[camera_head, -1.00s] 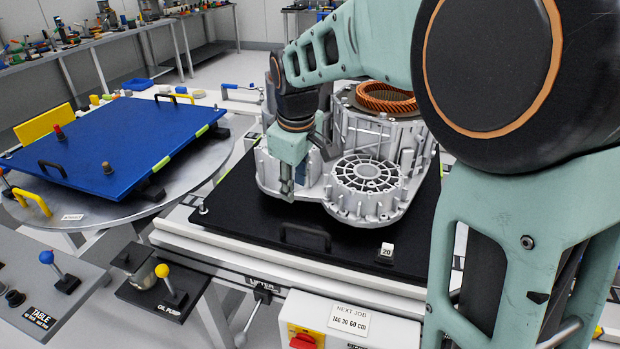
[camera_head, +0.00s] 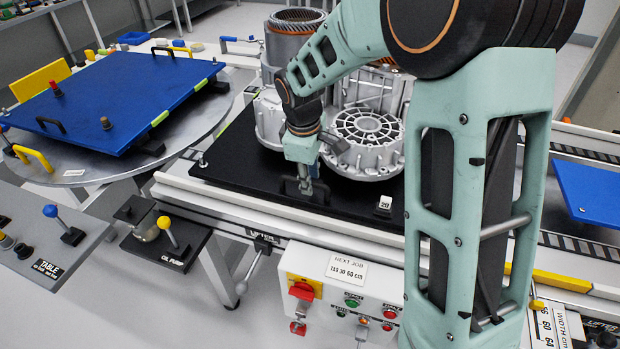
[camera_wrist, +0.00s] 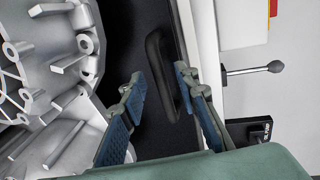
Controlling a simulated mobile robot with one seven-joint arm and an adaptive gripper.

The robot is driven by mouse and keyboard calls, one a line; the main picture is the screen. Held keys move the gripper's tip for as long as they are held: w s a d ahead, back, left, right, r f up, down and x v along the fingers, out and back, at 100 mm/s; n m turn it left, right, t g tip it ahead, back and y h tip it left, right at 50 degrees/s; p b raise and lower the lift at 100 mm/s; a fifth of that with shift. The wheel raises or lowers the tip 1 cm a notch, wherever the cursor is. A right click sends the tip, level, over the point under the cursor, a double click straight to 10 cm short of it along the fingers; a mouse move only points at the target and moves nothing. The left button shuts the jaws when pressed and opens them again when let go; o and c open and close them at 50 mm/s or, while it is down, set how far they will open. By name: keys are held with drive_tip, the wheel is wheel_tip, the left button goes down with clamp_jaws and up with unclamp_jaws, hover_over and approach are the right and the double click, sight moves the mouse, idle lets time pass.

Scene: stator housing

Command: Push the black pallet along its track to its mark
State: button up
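The black pallet (camera_head: 240,178) lies flat on the white-edged track (camera_head: 240,205) and carries the silver stator housing (camera_head: 362,130). A black bar handle (camera_head: 318,193) stands at the pallet's near edge; it also shows in the wrist view (camera_wrist: 157,62). My gripper (camera_head: 306,190) points down at this handle. In the wrist view my gripper (camera_wrist: 160,80) is open, with the handle between its fingers in the picture, nearer the right finger. I cannot tell whether it touches. A tag reading 20 (camera_head: 384,205) sits on the pallet. I cannot make out the mark with certainty.
A blue pallet (camera_head: 120,95) lies on a round metal table (camera_head: 195,125) at left. A control box (camera_head: 345,290) with a red switch stands in front of the track. An oil pump lever (camera_head: 165,228) is front left. Another blue plate (camera_head: 590,190) lies at right.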

drive_tip(key=shift+f, duration=0.15)
drive_tip(key=shift+c, duration=0.6)
clamp_jaws()
